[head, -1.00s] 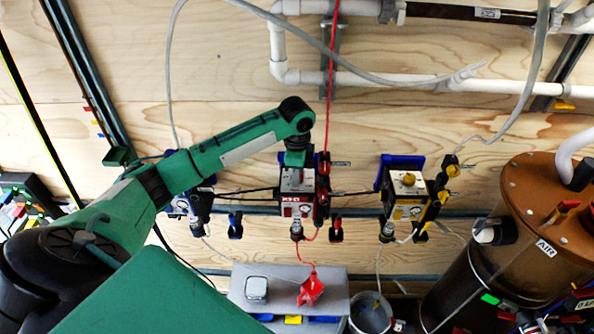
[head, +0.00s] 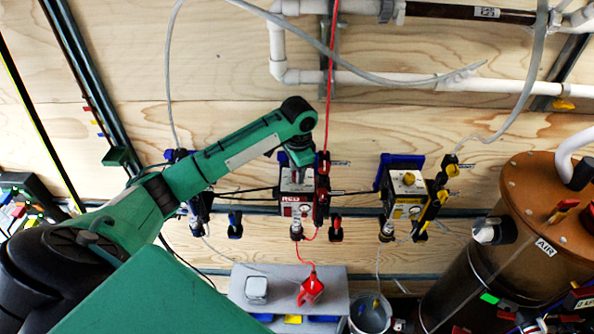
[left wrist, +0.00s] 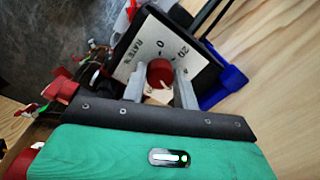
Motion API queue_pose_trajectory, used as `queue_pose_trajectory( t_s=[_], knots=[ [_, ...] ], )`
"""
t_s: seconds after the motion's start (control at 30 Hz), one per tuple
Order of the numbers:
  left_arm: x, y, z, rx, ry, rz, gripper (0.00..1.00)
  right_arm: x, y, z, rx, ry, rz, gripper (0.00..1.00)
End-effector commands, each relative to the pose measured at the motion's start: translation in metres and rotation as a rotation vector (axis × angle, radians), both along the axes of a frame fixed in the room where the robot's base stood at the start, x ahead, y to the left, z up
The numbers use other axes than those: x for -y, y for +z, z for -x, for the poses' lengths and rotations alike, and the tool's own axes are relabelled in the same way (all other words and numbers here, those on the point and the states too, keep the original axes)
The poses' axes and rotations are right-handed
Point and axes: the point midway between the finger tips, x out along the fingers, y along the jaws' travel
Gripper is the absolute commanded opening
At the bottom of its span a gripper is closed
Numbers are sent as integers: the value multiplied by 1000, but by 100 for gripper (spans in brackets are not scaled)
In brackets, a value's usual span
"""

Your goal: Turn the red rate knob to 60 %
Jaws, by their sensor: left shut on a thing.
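The red rate knob (left wrist: 160,72) sits on a white dial plate (left wrist: 146,50) marked "RATE %", with 0 and 20 readable. It shows in the left wrist view between the two grey fingers of my left gripper (left wrist: 160,90), which is shut on it. The knob's pointer and the rest of the scale are hidden or too small to read. In the head view my left gripper (head: 299,166) reaches down onto the top of the red-labelled pump box (head: 295,189), and the knob is hidden there. My right gripper is in neither view.
A yellow-labelled pump (head: 405,190) stands to the right and a blue one (head: 200,205) to the left. A red tube (head: 329,100) runs down close beside my gripper. A brown tank (head: 555,205) stands at the right, and a grey shelf (head: 290,290) is below.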

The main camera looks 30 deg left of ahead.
Motion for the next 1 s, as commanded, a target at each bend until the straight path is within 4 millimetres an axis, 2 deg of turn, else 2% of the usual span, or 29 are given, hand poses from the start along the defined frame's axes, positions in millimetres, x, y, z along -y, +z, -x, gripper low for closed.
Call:
queue_pose_trajectory(
  t_s=[0.37,0.4,0.5,0.83,1.0],
  knots=[
    [-1,1,-1,2,4,-1,7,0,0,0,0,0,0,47],
    [-1,1,-1,2,4,-1,36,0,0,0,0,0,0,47],
    [-1,1,-1,2,4,-1,51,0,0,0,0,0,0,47],
    [0,3,0,1,2,0,51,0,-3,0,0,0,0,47],
    [1,22,-1,7,2,0,51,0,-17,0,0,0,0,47]
  ],
)
